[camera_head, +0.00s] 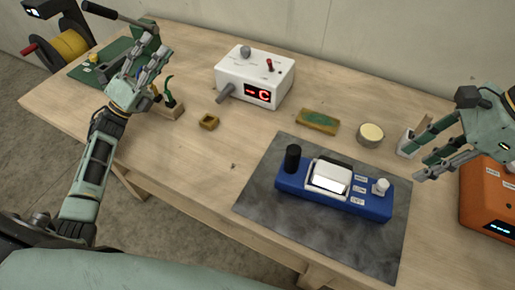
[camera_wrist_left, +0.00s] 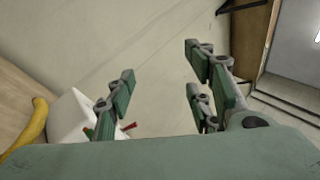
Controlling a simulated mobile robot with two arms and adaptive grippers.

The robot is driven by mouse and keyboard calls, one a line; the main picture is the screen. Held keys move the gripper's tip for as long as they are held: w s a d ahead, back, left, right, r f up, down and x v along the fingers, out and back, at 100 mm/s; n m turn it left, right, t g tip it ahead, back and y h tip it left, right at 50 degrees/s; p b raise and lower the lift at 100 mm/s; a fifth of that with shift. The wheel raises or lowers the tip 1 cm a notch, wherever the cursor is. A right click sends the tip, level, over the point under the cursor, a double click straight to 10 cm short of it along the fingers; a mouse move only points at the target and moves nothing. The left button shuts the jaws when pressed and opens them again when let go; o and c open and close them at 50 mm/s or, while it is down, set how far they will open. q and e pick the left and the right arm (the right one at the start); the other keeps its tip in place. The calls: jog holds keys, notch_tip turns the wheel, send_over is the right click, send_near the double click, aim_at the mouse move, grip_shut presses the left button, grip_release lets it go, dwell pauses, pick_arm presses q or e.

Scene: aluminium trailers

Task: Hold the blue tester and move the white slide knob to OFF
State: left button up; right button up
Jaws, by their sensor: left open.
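The blue tester (camera_head: 285,182) lies on a dark grey mat (camera_head: 262,195) at the front of the bench. It has a black knob (camera_head: 292,158) at its left end, a white-framed display (camera_head: 328,180) in the middle, and small white labels. The white slide knob (camera_head: 381,187) stands near its right end beside the labels, which are too small to read. My left gripper (camera_head: 138,70) is open and empty over the back left of the bench, far from the tester; its spread fingers show in the left wrist view (camera_wrist_left: 160,72). My right gripper (camera_head: 414,163) is open, to the right of and above the tester, apart from it.
A white box (camera_head: 235,72) with a red display stands at the back. A small green-and-brown board (camera_head: 318,121), a round tin (camera_head: 370,134) and a small brass-coloured block (camera_head: 209,121) lie behind the mat. An orange device (camera_head: 486,195) sits at the right. The bench left of the mat is clear.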

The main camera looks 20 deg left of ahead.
pick_arm(q)
jog(key=s+d+f+m+g+h, duration=0.2)
jog(key=d+m+g+h, duration=0.35)
jog(key=d+m, duration=0.4)
jog(key=m+g, duration=1.4)
send_near(292, 157)
jog(key=shift+w+d+f, duration=0.95)
jog(key=shift+d+f, duration=0.15)
jog(key=shift+d, duration=0.1)
jog(key=d, duration=0.5)
jog(key=w+d, duration=0.1)
jog(key=d, duration=0.1)
jog(key=shift+d, duration=0.15)
jog(key=shift+c, duration=0.2)
grip_shut()
pick_arm(e)
jog(key=shift+c, duration=0.2)
